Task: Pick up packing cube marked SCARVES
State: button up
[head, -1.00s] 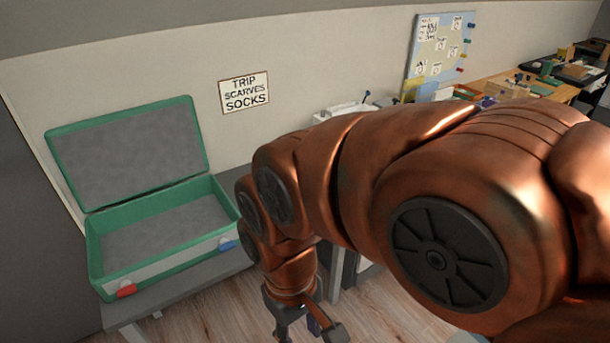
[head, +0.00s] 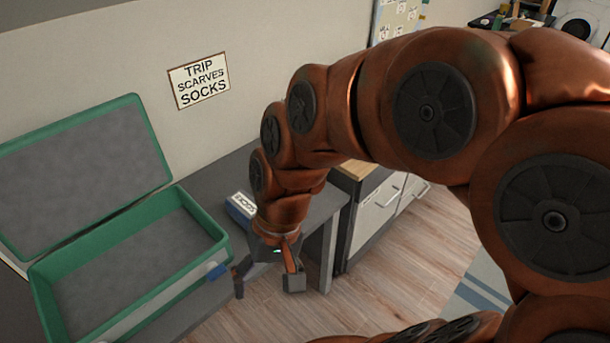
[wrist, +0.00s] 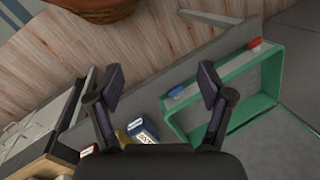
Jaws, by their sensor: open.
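My gripper (head: 266,284) is open and empty, pointing down near the front edge of the grey table, just right of the green suitcase. Its two spread fingers also show in the wrist view (wrist: 162,86). A blue block with a white label (head: 240,208) lies on the table behind my gripper, partly hidden by my arm. It also shows in the wrist view (wrist: 143,130), near the left finger's base; its lettering is too small to read surely. Beside it are a yellow thing (wrist: 121,138) and a red thing (wrist: 88,151), mostly hidden. I cannot tell which is marked SCARVES.
The open suitcase (head: 54,318) stands empty on the table at left, with a blue latch (head: 218,271). A wall sign (head: 199,80) reads TRIP SCARVES SOCKS. A cabinet (head: 378,205) stands right of the table. Wooden floor (head: 400,275) in front is clear.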

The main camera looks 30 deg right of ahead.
jog(key=shift+o, duration=1.4)
jog(key=w+a+f+m+t+y+b, duration=0.1)
jog(key=w+a+m+y+b, duration=0.1)
jog(key=w, duration=0.5)
jog(key=shift+w+a+f+m+y, duration=0.4)
jog(key=shift+a+m+y, duration=0.1)
jog(key=shift+a+m, duration=0.1)
jog(key=w+d+f+m+t+y+b, duration=0.1)
jog(key=w+d+m+t+y+b, duration=0.2)
jog(key=w+m, duration=0.5)
jog(key=w+d+f+m+t+b, duration=0.1)
jog(key=w+d+m+t+b, duration=0.3)
jog(key=w, duration=0.8)
jog(key=w+d+f+m+t+h+b, duration=0.1)
jog(key=w+d+f+m+t+h, duration=0.15)
jog(key=d+f+m, duration=0.6)
jog(key=w+d+f+m+t+h+b, duration=0.2)
jog(key=w+d+m, duration=0.1)
jog(key=d, duration=1)
jog(key=w+d+f+m+t+h+b, duration=0.15)
jog(key=d+f+m, duration=0.35)
jog(key=d, duration=0.5)
jog(key=shift+h, duration=0.4)
jog(key=shift+r+x, duration=0.1)
jog(key=shift+x, duration=1.85)
jog(key=shift+r+x, duration=0.15)
jog(key=shift+x, duration=1.8)
jog(key=shift+w, duration=0.1)
jog(key=c, duration=1.3)
